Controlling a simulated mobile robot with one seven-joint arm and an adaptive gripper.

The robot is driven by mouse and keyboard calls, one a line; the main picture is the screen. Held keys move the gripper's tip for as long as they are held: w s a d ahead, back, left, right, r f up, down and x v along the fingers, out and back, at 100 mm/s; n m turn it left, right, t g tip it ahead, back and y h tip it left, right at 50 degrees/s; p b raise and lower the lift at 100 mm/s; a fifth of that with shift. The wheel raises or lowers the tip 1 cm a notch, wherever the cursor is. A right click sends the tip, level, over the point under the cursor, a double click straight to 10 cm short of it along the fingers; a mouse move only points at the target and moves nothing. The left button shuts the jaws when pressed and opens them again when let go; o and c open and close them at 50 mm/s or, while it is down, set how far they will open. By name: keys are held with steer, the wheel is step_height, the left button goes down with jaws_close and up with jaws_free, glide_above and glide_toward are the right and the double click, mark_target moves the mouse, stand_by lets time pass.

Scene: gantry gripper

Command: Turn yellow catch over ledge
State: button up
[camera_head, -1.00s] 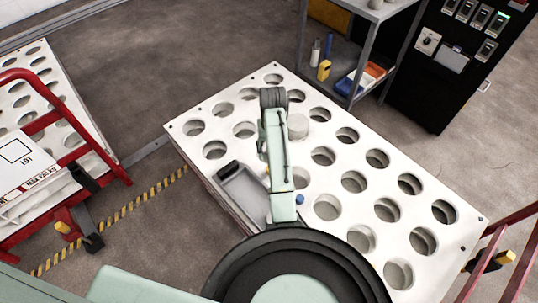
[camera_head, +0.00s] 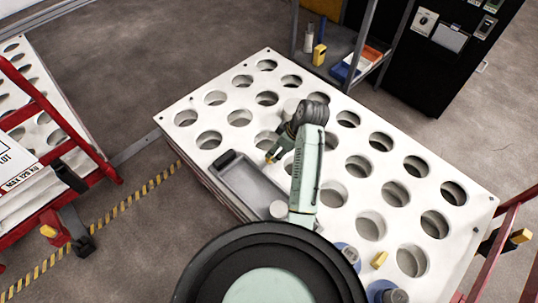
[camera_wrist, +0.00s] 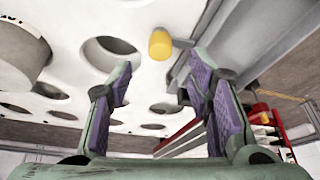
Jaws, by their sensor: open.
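Yellow pieces show in several places, and I cannot tell which is the catch of the task. One small yellow piece (camera_head: 271,158) shows at my gripper's end, beside the grey tray (camera_head: 247,182) on the white perforated table (camera_head: 190,104). In the wrist view a yellow rounded knob (camera_wrist: 160,45) stands beyond my fingertips, apart from them, near a grey edge. My gripper (camera_wrist: 157,84) is open, with purple pads and nothing between them. In the head view my gripper (camera_head: 280,148) is small and partly hidden by my arm. The ledge cannot be made out clearly.
A yellow block (camera_head: 379,260) lies on the table's near right part. Red frames with yellow handles stand at left (camera_head: 48,231) and right (camera_head: 521,236). A shelf (camera_head: 345,62) with a yellow bottle (camera_head: 319,55) and a black cabinet (camera_head: 440,70) stand behind.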

steer(key=x, duration=0.6)
steer(key=shift+a+f+p, duration=0.15)
steer(key=shift+f+p, duration=0.15)
steer(key=shift+f, duration=0.1)
steer(key=shift+c, duration=0.6)
jaws_close()
steer(key=shift+a+r+m+p, duration=0.1)
steer(key=shift+r+m+p, duration=0.1)
steer(key=shift+m+p, duration=0.25)
steer(key=shift+f+m, duration=0.2)
steer(key=shift+m, duration=0.05)
steer(key=shift+o, duration=0.6)
jaws_free()
steer(key=shift+r, duration=0.1)
steer(key=v, duration=1.2)
steer(key=shift+s, duration=0.2)
